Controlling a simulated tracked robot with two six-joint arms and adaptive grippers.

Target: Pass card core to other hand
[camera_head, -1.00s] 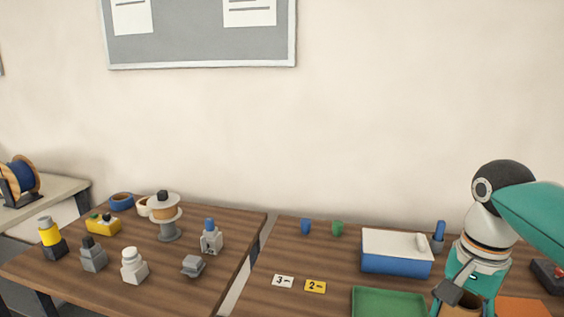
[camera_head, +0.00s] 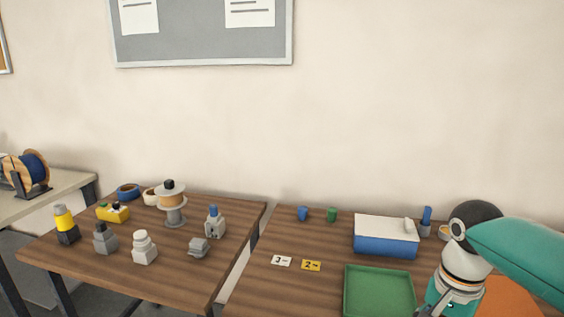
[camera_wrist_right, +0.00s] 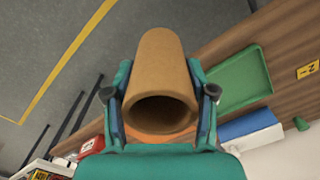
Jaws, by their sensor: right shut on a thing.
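The card core (camera_wrist_right: 160,80) is a brown cardboard tube in the right wrist view, with its open end facing the camera. My right gripper (camera_wrist_right: 160,105) is shut on it, one finger on each side. The core is held clear, with grey floor and the table edge behind it. In the head view my right arm stands at the lower right; its fingers and the core are below the picture edge. My left gripper is in neither view.
A green tray (camera_head: 379,291) lies on the right table, before a blue box with a white lid (camera_head: 386,236). Number cards (camera_head: 311,265) lie left of the tray. A gap separates the tables.

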